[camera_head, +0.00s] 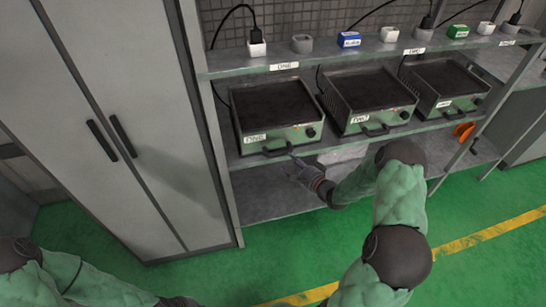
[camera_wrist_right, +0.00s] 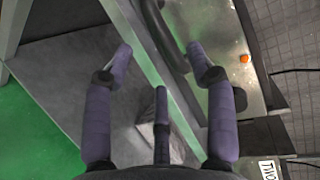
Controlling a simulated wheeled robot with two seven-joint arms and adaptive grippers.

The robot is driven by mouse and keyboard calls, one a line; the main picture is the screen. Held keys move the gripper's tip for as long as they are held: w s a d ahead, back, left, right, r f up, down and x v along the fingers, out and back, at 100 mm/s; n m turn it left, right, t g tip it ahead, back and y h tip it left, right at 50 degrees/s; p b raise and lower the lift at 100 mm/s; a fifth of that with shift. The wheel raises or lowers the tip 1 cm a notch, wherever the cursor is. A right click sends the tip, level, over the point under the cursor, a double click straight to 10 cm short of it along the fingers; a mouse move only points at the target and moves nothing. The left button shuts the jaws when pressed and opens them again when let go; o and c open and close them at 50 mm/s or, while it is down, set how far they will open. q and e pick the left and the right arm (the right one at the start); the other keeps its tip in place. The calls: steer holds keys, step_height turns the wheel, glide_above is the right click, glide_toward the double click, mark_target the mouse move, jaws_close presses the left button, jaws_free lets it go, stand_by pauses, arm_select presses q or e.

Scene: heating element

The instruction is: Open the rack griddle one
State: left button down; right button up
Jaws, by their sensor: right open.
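Griddle one (camera_head: 277,107) is the leftmost green-fronted griddle on the middle shelf, with a dark flat top. Its label (camera_head: 255,138) is on the front left. Its black front handle (camera_head: 279,150) shows near my right gripper (camera_head: 296,167), which is just below and to the right of it. In the right wrist view, the open fingers (camera_wrist_right: 159,50) point toward the shelf edge and the dark handle (camera_wrist_right: 168,42), which appears between the fingertips; contact cannot be made out. An orange light (camera_wrist_right: 245,58) shows on the griddle front. My left gripper is out of view.
Griddle two (camera_head: 369,90) and a third griddle (camera_head: 445,82) stand to the right. The upper shelf (camera_head: 220,65) holds several plugs and coloured blocks. A grey cabinet (camera_head: 125,110) stands at left. A pale block (camera_head: 343,155) and orange object (camera_head: 463,131) are beyond my arm.

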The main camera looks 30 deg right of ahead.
mark_target(279, 155)
steer(key=b+x, duration=0.2)
steer(key=x, duration=0.6)
jaws_close()
